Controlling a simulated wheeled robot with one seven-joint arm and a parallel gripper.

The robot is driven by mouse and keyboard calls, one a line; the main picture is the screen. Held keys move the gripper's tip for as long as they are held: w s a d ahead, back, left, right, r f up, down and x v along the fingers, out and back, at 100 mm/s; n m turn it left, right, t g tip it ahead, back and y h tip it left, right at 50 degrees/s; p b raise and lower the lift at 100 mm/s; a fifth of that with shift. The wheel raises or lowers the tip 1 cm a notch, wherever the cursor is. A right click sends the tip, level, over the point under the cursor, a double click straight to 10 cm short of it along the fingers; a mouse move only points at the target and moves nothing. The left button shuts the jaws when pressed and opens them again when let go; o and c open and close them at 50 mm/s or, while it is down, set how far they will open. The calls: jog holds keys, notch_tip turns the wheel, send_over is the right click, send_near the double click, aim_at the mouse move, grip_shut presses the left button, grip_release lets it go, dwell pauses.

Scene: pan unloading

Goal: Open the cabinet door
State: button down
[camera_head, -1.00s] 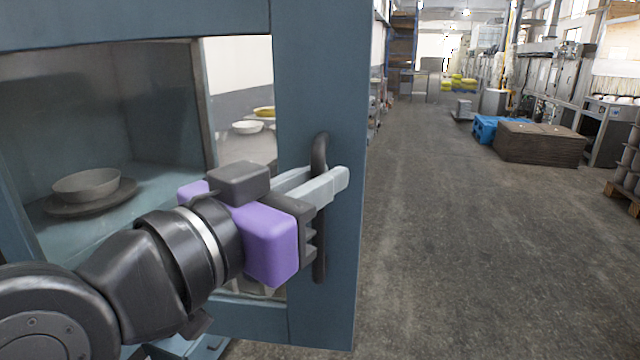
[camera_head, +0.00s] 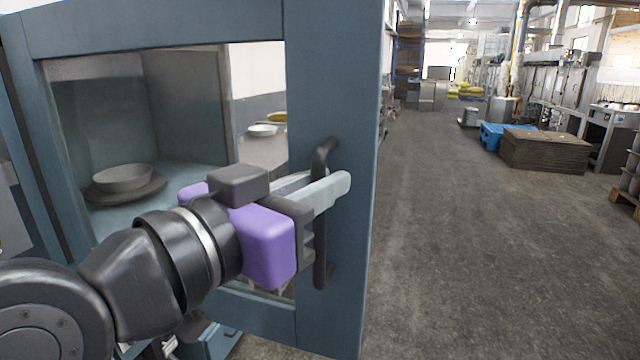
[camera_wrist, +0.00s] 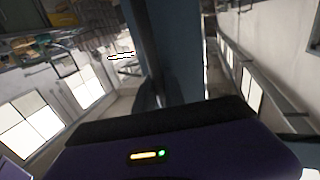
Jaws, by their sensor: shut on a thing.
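The blue-grey cabinet door (camera_head: 338,60) has a glass pane and a dark vertical handle (camera_head: 322,262) on its right side. My gripper (camera_head: 325,190) is shut on the handle, with its pale fingers around the bar at mid height. Through the pane I see a bowl on a plate (camera_head: 123,180) on a shelf inside. In the wrist view the door's blue face (camera_wrist: 182,45) and the dark handle (camera_wrist: 143,50) rise above the purple gripper body. The fingertips are hidden in that view.
Bare floor (camera_head: 450,230) lies to the right of the door. Beyond it are a brown stack (camera_head: 545,150), a blue crate (camera_head: 492,135) and machines along the right wall. Light bowls (camera_head: 262,131) show through the pane.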

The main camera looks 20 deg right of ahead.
jog(key=c, duration=1.4)
grip_release()
jog(key=v, duration=0.8)
jog(key=shift+b, duration=0.35)
